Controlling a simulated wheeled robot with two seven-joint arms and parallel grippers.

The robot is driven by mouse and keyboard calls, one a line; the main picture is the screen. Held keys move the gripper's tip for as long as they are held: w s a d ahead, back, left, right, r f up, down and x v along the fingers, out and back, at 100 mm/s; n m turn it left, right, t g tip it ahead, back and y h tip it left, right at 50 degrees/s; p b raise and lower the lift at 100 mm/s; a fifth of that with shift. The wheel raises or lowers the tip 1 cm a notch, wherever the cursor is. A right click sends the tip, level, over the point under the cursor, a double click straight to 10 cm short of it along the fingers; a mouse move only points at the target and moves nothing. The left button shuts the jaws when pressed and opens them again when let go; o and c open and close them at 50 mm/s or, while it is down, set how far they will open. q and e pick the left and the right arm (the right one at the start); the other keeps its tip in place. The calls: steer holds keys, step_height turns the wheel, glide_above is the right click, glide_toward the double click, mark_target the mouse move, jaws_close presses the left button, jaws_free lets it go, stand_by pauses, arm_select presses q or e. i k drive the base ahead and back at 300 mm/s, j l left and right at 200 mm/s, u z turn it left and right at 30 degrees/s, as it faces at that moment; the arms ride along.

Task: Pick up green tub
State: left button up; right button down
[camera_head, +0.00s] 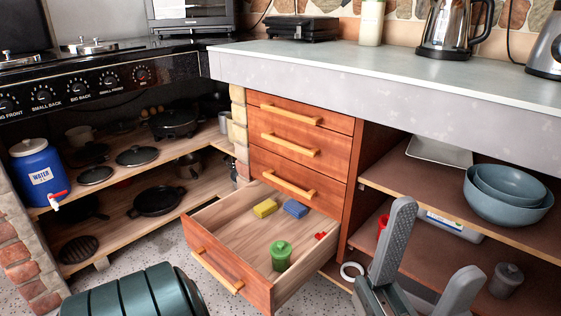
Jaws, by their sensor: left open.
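The green tub (281,257) is a small lidded container. It stands upright in the open bottom drawer (226,267), near the drawer's front right side. My left gripper (437,238) is at the lower right, to the right of the drawer. Its two grey fingers are spread apart and nothing shows between them. It is apart from the tub. My right gripper is not in view.
Open shelves with blue bowls (507,193) are on the right. The counter (400,65) overhangs them.

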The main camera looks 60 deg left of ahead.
mark_target(279, 265)
steer(key=i+j, duration=0.35)
steer(key=i+u, duration=0.1)
steer(key=u, duration=1.85)
